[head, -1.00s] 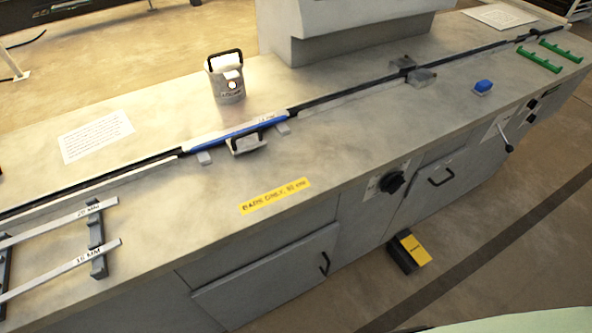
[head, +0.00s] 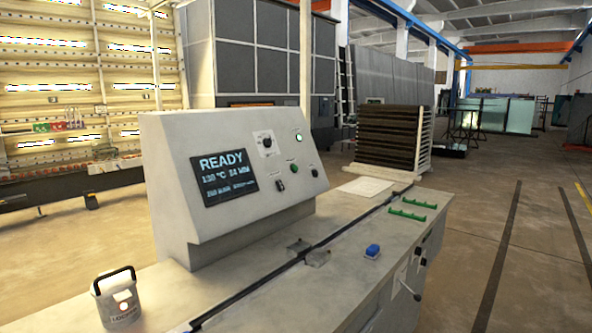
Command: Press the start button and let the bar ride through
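A grey control console (head: 240,170) stands on the bench. Its screen (head: 223,177) reads READY, with smaller lines below. On the panel to the right of the screen are a dark round dial (head: 267,142), a lit pale green button or lamp (head: 299,138), a green button (head: 293,168) and a dark knob (head: 314,172). Their labels are too small to read, so I cannot tell which is the start button. The dark track (head: 330,240) runs along the bench before the console. I cannot make out the bar in it. Neither gripper is in view.
A lever (head: 412,292) sticks out from the bench front. Open floor lies to the right.

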